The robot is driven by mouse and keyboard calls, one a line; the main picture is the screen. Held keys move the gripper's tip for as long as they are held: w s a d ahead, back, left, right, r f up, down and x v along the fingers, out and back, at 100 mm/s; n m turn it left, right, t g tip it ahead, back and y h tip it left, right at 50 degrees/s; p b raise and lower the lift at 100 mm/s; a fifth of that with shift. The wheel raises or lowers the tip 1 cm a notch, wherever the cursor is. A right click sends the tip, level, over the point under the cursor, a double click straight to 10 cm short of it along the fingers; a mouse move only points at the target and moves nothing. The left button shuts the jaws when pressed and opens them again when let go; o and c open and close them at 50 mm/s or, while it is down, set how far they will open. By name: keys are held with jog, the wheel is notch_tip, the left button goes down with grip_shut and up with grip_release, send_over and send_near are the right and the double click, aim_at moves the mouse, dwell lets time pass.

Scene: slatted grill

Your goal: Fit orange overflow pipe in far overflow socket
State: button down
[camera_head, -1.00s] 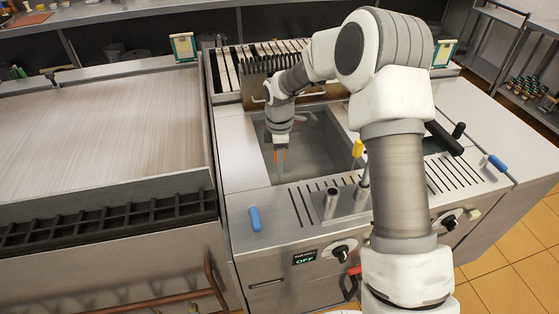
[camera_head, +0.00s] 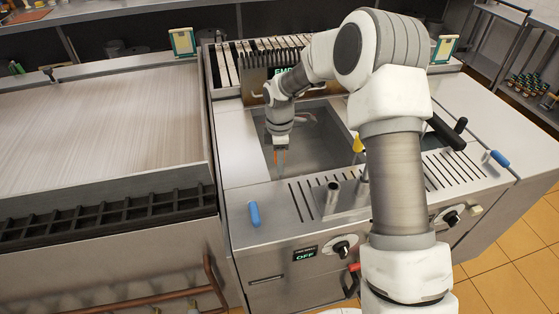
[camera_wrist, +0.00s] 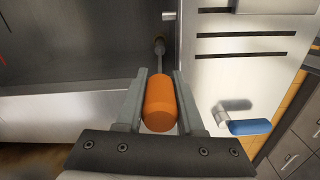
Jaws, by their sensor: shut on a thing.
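In the wrist view the orange overflow pipe (camera_wrist: 161,104) has its orange grip between the two fingers of my gripper (camera_wrist: 160,92). A thin grey rod runs on from the grip to a dark rounded end. In the head view my gripper (camera_head: 280,156) points down over the left part of the sunken basin (camera_head: 328,150), and a little orange (camera_head: 284,157) shows at its fingertips. The pipe's lower part is hidden there. I cannot make out the far overflow socket in either view.
A yellow-topped piece (camera_head: 357,144) stands at the basin's right, partly behind my arm. A short metal tube (camera_head: 333,190) stands on the slotted front ledge. Blue handles (camera_head: 254,214) (camera_head: 499,159) are at both sides. A rack of dark slats (camera_head: 270,62) stands behind the basin.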

jog(key=shift+f, duration=0.45)
jog(key=shift+c, duration=2.2)
grip_release()
notch_tip(320, 180, up, 18)
jog(key=shift+f, duration=0.25)
